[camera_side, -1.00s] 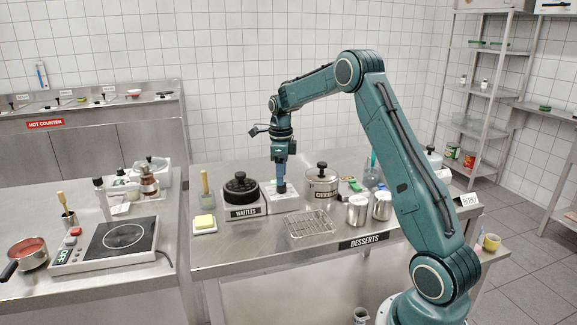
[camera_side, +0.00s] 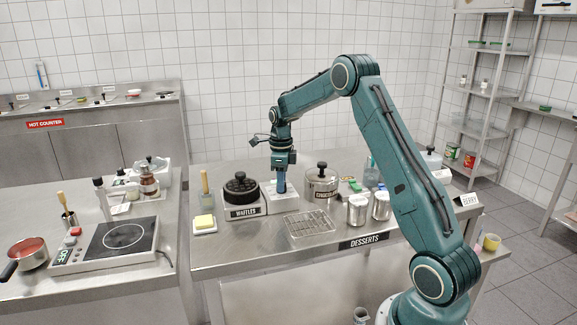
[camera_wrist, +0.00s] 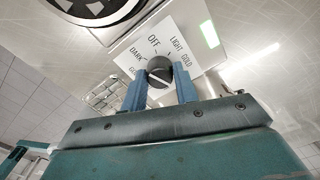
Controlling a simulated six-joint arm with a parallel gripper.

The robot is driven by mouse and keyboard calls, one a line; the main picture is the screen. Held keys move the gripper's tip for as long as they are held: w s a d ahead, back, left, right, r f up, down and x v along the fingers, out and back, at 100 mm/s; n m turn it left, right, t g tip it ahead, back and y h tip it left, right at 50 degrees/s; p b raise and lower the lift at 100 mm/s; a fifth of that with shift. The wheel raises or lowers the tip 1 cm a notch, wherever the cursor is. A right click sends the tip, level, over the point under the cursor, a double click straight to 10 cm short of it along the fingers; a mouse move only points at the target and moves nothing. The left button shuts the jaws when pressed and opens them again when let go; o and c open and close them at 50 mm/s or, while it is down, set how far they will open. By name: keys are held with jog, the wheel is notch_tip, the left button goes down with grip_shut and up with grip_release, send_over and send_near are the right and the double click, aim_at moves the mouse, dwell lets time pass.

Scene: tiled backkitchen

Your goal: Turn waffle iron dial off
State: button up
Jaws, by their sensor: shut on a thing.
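The waffle iron (camera_side: 241,191), with its round black plate and a "WAFFLES" label, stands on the steel counter. Its white dial panel (camera_side: 284,203) is just to its right. In the wrist view the dark round dial (camera_wrist: 159,70) sits on that panel, with OFF, LIGHT, GOLD and DARK printed around it. A pale line crosses the knob, but I cannot tell which end points to a setting. My gripper (camera_side: 281,190) points down at the panel. In the wrist view its blue fingers (camera_wrist: 160,84) are shut on the dial, one on each side.
A lit green strip (camera_wrist: 209,35) shows on the panel's edge. A lidded chocolate pot (camera_side: 322,187) stands close on the right. A wire rack (camera_side: 308,223) lies in front, with metal cups (camera_side: 357,210) to its right. Butter (camera_side: 205,222) is left of the iron.

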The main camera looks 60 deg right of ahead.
jog(key=shift+n, duration=0.3)
jog(key=n, duration=1.9)
jog(key=shift+n, duration=0.3)
jog(key=n, duration=0.6)
jog(key=shift+n, duration=0.3)
jog(key=o, duration=1)
jog(key=shift+c, duration=0.2)
